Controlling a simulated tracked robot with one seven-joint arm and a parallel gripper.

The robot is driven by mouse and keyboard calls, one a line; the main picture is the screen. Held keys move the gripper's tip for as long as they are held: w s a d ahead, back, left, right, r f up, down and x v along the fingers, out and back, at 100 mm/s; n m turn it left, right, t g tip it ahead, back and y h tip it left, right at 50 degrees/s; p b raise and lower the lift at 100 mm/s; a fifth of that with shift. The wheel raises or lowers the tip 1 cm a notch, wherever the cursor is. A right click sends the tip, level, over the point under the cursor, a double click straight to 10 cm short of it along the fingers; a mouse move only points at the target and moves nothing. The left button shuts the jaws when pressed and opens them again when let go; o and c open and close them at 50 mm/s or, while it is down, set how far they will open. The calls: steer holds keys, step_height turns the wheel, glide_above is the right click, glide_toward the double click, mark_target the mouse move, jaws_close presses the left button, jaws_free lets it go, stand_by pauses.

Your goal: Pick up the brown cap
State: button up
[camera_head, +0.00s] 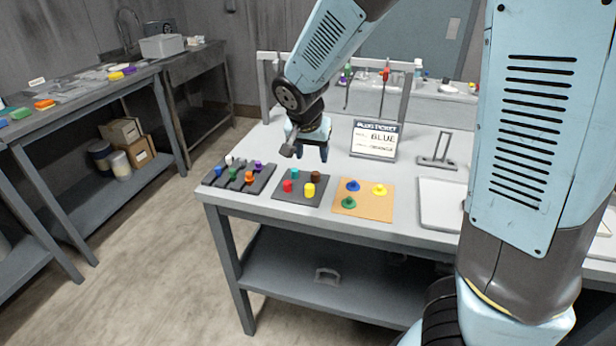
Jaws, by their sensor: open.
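The brown cap (315,175) is a small dark brown cylinder standing at the back right of a dark grey mat (299,200) on the workbench. A teal cap (295,173), a red cap (287,187) and a yellow cap (309,190) stand on the same mat. My gripper (311,156) points down above the back of this mat, just above the brown cap in the picture. Its jaws are open and nothing shows between them. The exact height above the cap is hard to tell.
Left of the mat lies a dark rack (229,182) with several coloured plugs. Right of it is a tan board (370,208) with blue, yellow and green pieces. A ticket sign (374,139) and a frame (405,95) stand behind. A pale tray (440,203) lies farther right.

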mark_target(315, 173)
steer(key=shift+x, duration=4.6)
jaws_close()
